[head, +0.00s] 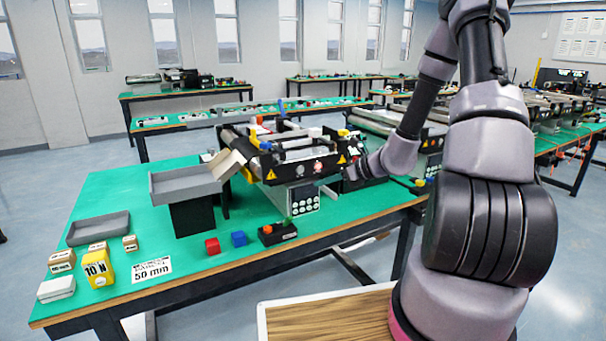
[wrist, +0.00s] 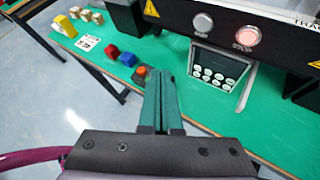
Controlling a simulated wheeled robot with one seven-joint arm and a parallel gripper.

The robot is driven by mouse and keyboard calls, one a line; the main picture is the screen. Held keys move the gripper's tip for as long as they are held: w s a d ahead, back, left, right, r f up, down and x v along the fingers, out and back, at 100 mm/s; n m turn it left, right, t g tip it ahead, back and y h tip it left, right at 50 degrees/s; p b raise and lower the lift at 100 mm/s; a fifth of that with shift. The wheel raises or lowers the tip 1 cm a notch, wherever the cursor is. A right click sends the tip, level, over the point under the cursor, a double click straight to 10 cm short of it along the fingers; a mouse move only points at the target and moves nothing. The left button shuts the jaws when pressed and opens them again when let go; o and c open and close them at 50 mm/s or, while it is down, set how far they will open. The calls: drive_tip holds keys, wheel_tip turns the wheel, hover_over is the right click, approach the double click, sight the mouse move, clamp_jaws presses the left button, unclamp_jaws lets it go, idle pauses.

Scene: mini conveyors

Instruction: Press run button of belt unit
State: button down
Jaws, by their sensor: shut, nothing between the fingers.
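The belt unit (head: 290,150) stands on the green table, with yellow warning triangles on its dark front panel. In the wrist view, the panel carries a silver round button (wrist: 203,22) on the left and a red-lit round button (wrist: 247,37) to its right. Their labels are too small to read surely. A keypad box (wrist: 218,69) with several pale round keys sits below the panel; the head view shows it too (head: 305,199). My gripper (wrist: 163,80) is shut and empty, in front of and below the two buttons, apart from them. The arm hides part of the unit's right side.
A small black box with an orange-red knob (head: 278,233), a blue cube (head: 239,239) and a red cube (head: 213,246) lie along the table's front. A grey tray on a stand (head: 185,186), yellow weight (head: 98,267) and small boxes are left. Bare green tabletop lies between.

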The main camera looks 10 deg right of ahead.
sight(300, 170)
drive_tip(key=w+a, duration=0.2)
drive_tip(key=w, duration=0.6)
drive_tip(key=shift+w+a, duration=0.2)
drive_tip(key=shift+a, duration=0.2)
drive_tip(key=shift+w, duration=0.1)
idle(1.9)
drive_tip(key=shift+w+a, duration=0.15)
drive_tip(key=shift+w, duration=0.15)
